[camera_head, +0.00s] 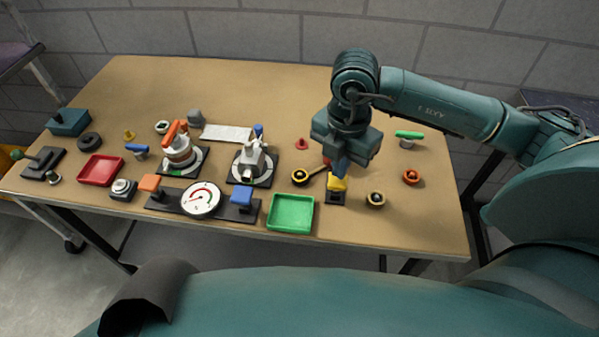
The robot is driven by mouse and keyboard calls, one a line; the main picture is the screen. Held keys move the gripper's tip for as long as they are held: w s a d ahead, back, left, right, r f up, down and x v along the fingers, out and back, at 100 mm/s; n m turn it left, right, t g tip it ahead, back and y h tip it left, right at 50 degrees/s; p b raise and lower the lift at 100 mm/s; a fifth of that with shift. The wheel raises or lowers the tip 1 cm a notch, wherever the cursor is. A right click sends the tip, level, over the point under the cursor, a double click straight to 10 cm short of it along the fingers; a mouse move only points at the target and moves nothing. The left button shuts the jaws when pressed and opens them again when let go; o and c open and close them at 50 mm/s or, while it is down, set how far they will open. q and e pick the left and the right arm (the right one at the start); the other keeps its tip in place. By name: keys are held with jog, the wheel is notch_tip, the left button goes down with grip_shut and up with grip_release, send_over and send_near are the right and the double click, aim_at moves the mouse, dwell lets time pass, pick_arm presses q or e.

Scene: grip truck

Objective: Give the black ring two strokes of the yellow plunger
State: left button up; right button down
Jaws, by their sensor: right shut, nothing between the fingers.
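The yellow plunger (337,184) stands on a small black base (335,198) near the front of the table, right of the green tray. My right gripper (340,167) points down at the plunger's top, its fingers shut and empty. I cannot tell whether the fingertips touch the yellow part. A black ring-like disc (89,141) lies at the far left of the table, well away from the gripper. I cannot make out whether another ring lies under the plunger. My left gripper is not in view.
A gauge (200,200) on a black plate and several devices fill the left half.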

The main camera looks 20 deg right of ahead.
dwell(0.7)
jog(key=shift+f+b, duration=1.5)
jog(key=shift+f, duration=0.35)
jog(key=shift+r, duration=0.1)
jog(key=shift+r+p, duration=1.2)
jog(key=shift+r, duration=0.7)
jog(key=shift+r, duration=0.1)
notch_tip(320, 180, up, 5)
jog(key=p, duration=0.3)
jog(key=shift+p, duration=0.4)
